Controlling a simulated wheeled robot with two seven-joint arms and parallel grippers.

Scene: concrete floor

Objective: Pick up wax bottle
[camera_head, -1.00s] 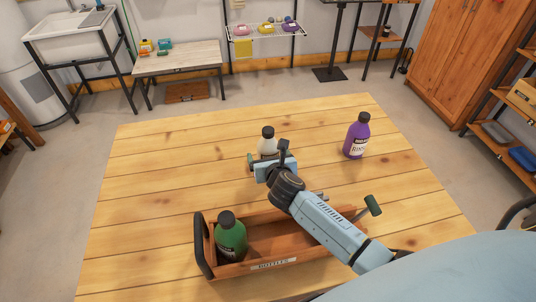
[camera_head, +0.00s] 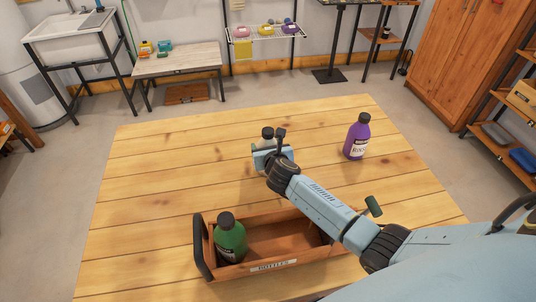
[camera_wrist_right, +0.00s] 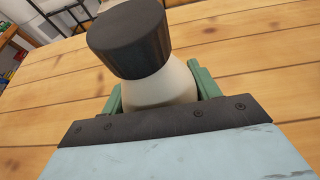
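The wax bottle (camera_head: 264,144), cream-coloured with a black cap, stands upright on the table; its lower part is hidden behind my right gripper (camera_head: 270,156) in the head view. Its label does not show. In the right wrist view the bottle (camera_wrist_right: 160,88) is between the two green fingers of my right gripper (camera_wrist_right: 160,95). The fingers are drawn in against both sides of its body, below the wide black cap. No lift off the table can be made out. My left gripper is not in view.
A wooden bottle crate (camera_head: 273,266) with a black handle stands at the near side of the table, holding a green bottle (camera_head: 230,243) at its left end. My right forearm passes over the crate. A purple bottle (camera_head: 357,138) stands at the right. The table's left side (camera_head: 150,190) is clear.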

